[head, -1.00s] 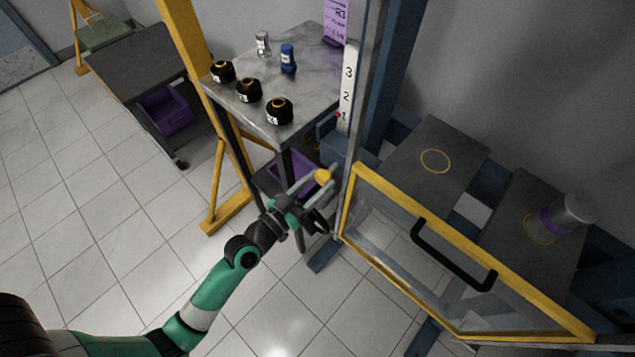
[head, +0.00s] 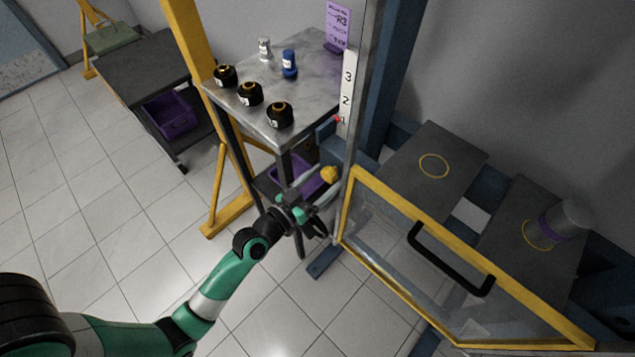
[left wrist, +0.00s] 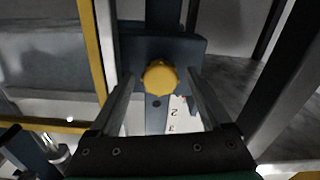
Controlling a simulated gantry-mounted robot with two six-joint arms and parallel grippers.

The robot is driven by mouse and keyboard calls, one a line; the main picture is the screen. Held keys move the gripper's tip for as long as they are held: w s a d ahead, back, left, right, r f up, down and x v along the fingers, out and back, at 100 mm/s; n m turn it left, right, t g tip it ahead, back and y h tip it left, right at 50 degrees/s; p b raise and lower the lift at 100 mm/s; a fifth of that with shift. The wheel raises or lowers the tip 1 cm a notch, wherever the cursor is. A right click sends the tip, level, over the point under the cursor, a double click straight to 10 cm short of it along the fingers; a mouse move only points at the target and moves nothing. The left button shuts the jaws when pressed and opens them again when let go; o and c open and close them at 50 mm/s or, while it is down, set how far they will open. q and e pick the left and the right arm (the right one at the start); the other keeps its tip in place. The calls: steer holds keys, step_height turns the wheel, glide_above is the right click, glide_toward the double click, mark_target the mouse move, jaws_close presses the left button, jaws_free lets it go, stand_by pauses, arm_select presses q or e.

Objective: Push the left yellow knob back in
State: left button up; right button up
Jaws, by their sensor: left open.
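The yellow knob (head: 329,174) sits at the front of a blue bracket on the press post, left of the yellow-framed door. In the left wrist view the knob (left wrist: 160,77) is near the centre, in front of the blue bracket (left wrist: 188,50). My left gripper (head: 326,181) is at the knob. Its fingers are open, one on each side of the knob in the left wrist view, with visible gaps. How deep the knob sits is hard to tell. My right gripper is not in view.
The yellow-framed clear door (head: 440,262) with a black handle stands close right of the gripper. A metal table (head: 318,88) with black parts and small bottles stands behind. A purple bin (head: 306,178) lies below it. Open tiled floor is at left.

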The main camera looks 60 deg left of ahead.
arm_select(q)
steer(key=s+d+b, duration=0.2)
steer(key=s, duration=0.9)
steer(key=shift+s+b, duration=0.15)
steer(key=shift+b, duration=0.2)
steer(key=shift+d, duration=0.1)
